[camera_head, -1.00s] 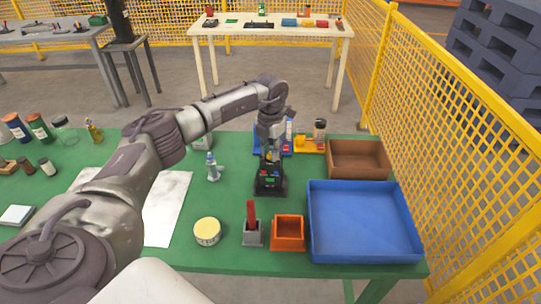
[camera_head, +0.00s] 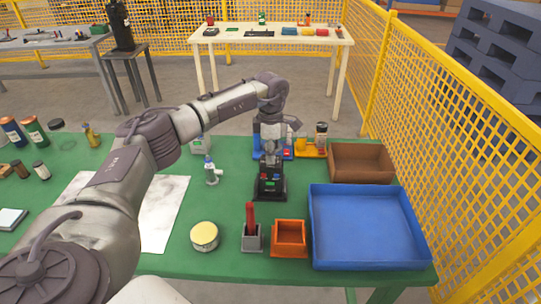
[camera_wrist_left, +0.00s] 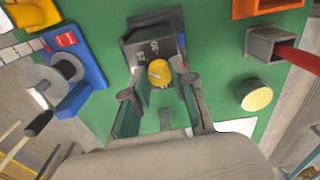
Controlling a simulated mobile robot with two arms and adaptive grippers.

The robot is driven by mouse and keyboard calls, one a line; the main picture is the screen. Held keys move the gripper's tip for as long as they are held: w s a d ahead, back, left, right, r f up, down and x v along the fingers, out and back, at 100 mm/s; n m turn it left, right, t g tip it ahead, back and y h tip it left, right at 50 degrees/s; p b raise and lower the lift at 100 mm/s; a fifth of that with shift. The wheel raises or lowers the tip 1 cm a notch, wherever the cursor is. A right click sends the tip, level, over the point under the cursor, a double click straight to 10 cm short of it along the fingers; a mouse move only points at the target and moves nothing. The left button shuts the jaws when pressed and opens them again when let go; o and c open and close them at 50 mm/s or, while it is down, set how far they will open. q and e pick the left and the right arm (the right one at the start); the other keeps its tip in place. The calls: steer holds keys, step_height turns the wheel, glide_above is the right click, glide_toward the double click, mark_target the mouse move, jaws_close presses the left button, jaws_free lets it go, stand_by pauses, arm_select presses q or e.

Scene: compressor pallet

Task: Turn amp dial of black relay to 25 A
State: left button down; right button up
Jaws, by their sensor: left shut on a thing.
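The black relay (camera_head: 270,186) stands upright on the green table, with green and red patches on its front. In the left wrist view the relay's black body (camera_wrist_left: 152,36) carries number marks around its yellow amp dial (camera_wrist_left: 159,72). The marks are turned and small; one looks like 25. My left gripper (camera_head: 268,160) reaches down over the relay from above. In the left wrist view its fingers (camera_wrist_left: 157,88) close around the yellow dial, and it is shut on the dial. The dial's exact setting cannot be told. My right gripper is not in view.
A blue tray (camera_head: 315,244), a brown bin (camera_head: 362,178) and an orange box (camera_head: 289,254) stand right of and in front of the relay. A grey holder (camera_head: 252,238) with a red stick and a yellow-topped tin (camera_head: 204,236) are near the front edge. Yellow mesh fencing (camera_head: 440,130) runs along the right.

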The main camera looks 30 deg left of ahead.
arm_select(q)
steer(key=shift+m, duration=0.8)
steer(key=c, duration=0.9)
jaws_free()
steer(key=shift+c, duration=0.2)
steer(key=shift+r, duration=0.25)
step_height(320, 180, up, 12)
steer(key=shift+f, duration=0.2)
